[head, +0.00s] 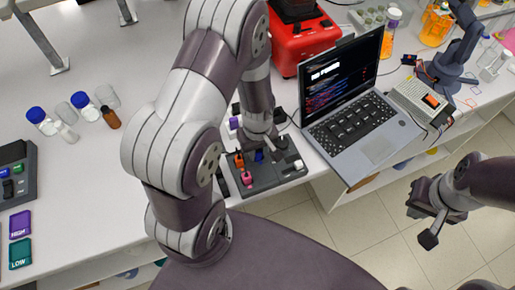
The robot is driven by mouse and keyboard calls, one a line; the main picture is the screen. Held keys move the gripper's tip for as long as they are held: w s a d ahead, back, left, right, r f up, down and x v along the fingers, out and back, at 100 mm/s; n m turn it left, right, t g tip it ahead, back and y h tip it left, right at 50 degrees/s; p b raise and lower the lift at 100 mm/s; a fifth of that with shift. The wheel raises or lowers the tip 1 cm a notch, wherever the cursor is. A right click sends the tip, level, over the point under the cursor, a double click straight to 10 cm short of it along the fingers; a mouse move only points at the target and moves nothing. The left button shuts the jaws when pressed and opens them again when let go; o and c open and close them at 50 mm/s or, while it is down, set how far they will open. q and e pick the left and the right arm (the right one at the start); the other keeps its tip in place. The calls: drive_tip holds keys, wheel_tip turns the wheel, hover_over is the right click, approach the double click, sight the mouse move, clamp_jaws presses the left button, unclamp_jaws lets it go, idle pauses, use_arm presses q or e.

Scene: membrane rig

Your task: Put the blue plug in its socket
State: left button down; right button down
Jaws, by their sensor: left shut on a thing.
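My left gripper (260,151) points down over a dark socket board (284,178) and is shut on the blue plug (259,156). The plug is small and mostly hidden by the fingers. It is at or just above the board's back middle; I cannot tell whether it is in a socket. An orange plug (239,161) and a pink plug (247,178) stand on the board's left side. My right gripper (424,214) is open and empty over the floor at the right.
An open laptop (362,125) stands close to the board's right, with a red machine (300,38) behind it. Blue-capped vials (42,121) and a brown vial (110,118) lie on the table at left. The table's front edge runs just past the board.

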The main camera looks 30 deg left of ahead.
use_arm(q)
drive_tip(key=c, duration=1.2)
unclamp_jaws()
drive_tip(key=shift+s+f, duration=0.1)
drive_tip(key=shift+s, duration=0.05)
drive_tip(key=o, duration=0.4)
drive_tip(key=shift+d, duration=0.25)
drive_tip(key=shift+f, duration=0.1)
drive_tip(key=shift+s+f, duration=0.1)
drive_tip(key=shift+s, duration=0.05)
drive_tip(key=r, duration=1.3)
drive_tip(key=shift+w+r+b, duration=0.15)
drive_tip(key=shift+w+b, duration=0.2)
drive_tip(key=shift+b, duration=0.05)
drive_tip(key=s+m, duration=0.1)
drive_tip(key=m, duration=0.2)
drive_tip(key=s+d+m+t, duration=0.1)
drive_tip(key=s+m, duration=0.1)
drive_tip(key=m, duration=0.1)
drive_tip(key=s+d+r+m, duration=0.1)
drive_tip(key=m, duration=0.2)
drive_tip(key=shift+s+m, duration=0.2)
drive_tip(key=shift+m, duration=0.2)
